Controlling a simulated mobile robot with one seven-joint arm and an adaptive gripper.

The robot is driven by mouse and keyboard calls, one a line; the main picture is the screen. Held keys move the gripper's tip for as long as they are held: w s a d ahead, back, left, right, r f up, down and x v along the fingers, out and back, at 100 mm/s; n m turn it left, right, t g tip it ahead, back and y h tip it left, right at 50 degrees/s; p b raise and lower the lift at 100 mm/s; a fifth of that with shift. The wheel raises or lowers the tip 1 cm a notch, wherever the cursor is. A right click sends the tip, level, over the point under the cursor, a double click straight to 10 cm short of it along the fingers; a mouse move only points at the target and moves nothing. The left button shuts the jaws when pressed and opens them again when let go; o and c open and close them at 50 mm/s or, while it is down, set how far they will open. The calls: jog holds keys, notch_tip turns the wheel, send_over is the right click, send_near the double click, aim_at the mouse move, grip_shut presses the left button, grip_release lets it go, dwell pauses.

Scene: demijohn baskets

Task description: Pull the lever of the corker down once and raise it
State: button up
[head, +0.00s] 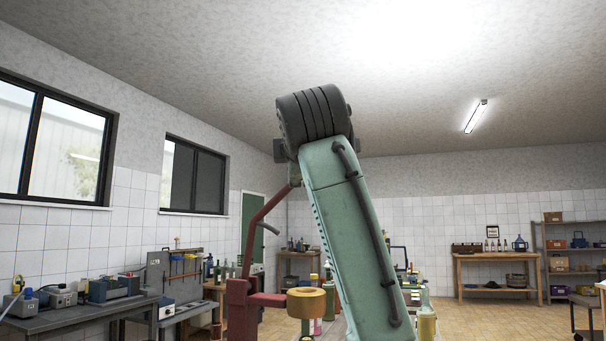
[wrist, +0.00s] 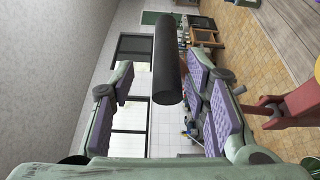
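The red corker (head: 241,305) stands left of my green arm in the head view. Its curved red lever (head: 257,222) rises up and to the right, its upper end going behind my arm. In the wrist view a black cylindrical handle (wrist: 167,62), apparently the lever's grip, lies between the fingers of my gripper (wrist: 160,95). The fingers, with purple pads, are spread apart. The handle looks close to the right-hand pads; I cannot tell whether it touches them. Red corker parts (wrist: 288,106) show at the right of the wrist view. My gripper is hidden in the head view.
A grey workbench (head: 75,318) with equipment stands at the left under the windows. Bottles (head: 330,302) stand behind my arm. A wooden table (head: 497,262) and shelves (head: 565,250) are at the back right. Tiled floor is open between.

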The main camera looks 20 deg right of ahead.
jog(key=s, duration=0.7)
jog(key=shift+a, duration=0.2)
jog(key=shift+f, duration=0.1)
